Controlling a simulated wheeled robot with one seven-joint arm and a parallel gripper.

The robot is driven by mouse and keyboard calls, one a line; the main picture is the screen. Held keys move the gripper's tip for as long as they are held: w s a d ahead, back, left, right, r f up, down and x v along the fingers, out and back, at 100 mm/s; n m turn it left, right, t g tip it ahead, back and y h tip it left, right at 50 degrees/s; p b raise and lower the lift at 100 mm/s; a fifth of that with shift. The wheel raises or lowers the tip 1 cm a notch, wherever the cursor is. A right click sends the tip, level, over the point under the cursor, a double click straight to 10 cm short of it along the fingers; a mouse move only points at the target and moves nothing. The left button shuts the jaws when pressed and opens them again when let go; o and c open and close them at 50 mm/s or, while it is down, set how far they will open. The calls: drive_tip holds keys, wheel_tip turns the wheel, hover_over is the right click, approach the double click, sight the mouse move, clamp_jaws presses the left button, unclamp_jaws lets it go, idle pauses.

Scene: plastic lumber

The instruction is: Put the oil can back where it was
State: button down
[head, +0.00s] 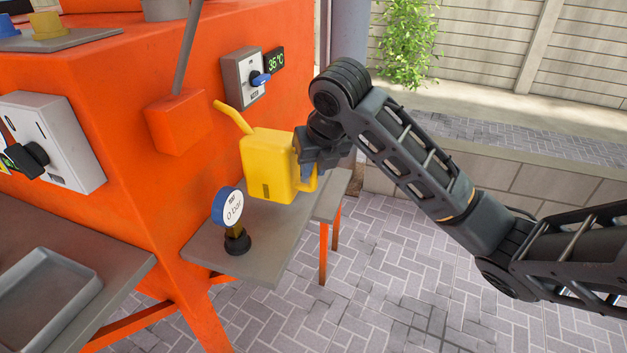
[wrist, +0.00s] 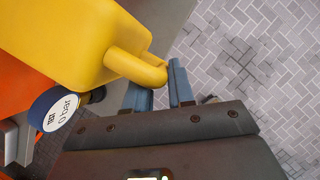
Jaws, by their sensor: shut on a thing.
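The yellow oil can (head: 267,165) is upright at the grey side shelf (head: 262,266), with its spout pointing up and left toward the orange machine. I cannot tell whether its base touches the shelf. My gripper (head: 308,172) is at the can's right side, shut on its handle. In the wrist view, the can (wrist: 62,38) fills the upper left and its looped handle reaches the two blue-grey fingers of my gripper (wrist: 160,88). The fingertips are partly hidden behind the handle.
A pressure gauge (head: 230,207) reading 0 bar stands on the shelf, in front of the can. The orange machine (head: 125,100) rises at left, with a 35 °C control box (head: 241,80) behind the can. A grey tray (head: 45,295) lies lower left. Open paving (head: 400,270) is at right.

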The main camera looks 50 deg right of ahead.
sight(314, 181)
drive_tip(key=shift+w+f, duration=0.1)
drive_tip(key=shift+f, duration=2)
drive_tip(key=c, duration=1)
unclamp_jaws()
drive_tip(key=shift+o, duration=0.2)
drive_tip(key=p+v, duration=0.1)
drive_tip(key=v, duration=1.1)
drive_tip(key=shift+a, duration=0.1)
